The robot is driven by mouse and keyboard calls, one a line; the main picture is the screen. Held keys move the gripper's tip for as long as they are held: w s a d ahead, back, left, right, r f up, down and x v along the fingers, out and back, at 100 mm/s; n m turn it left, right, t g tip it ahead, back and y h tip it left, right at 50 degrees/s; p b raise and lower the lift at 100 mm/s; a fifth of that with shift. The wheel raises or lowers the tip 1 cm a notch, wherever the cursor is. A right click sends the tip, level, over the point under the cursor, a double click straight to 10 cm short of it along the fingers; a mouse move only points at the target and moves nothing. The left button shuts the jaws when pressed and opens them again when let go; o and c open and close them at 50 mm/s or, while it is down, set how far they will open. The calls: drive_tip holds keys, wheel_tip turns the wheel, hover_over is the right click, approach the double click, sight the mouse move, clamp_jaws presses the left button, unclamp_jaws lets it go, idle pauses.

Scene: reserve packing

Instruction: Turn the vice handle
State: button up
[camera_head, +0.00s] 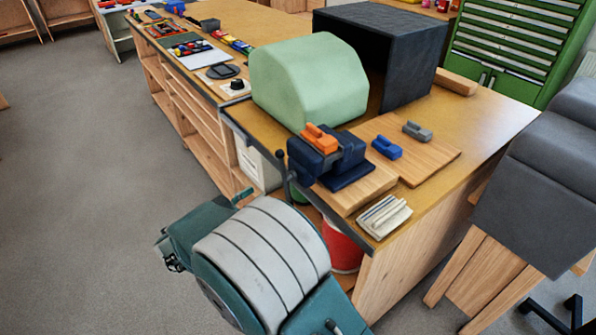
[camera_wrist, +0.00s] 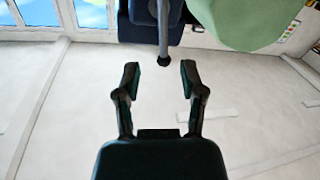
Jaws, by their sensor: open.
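A dark blue vice (camera_head: 325,160) stands at the front edge of the wooden workbench, with an orange block (camera_head: 320,138) at its jaws. Its grey handle bar (camera_head: 284,177) hangs at the vice's left side, with a round knob on its end. In the wrist view the handle (camera_wrist: 163,35) comes down from the top, its knob near the gap between my fingertips. My gripper (camera_wrist: 160,75) is open and empty, with one finger on each side of that gap. I cannot tell the exact depth between knob and fingers. In the head view my arm hides much of the gripper.
A pale green cover (camera_head: 310,80) stands behind the vice, beside a dark open box (camera_head: 395,45). A blue block (camera_head: 387,148) and a grey block (camera_head: 417,131) lie on a board to the right. A small stack of pads (camera_head: 384,217) lies at the near corner. The floor at left is clear.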

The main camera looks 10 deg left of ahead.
sight(284, 177)
drive_tip(key=x, duration=1)
drive_tip(key=shift+w+a, duration=0.2)
drive_tip(key=shift+w, duration=0.1)
clamp_jaws()
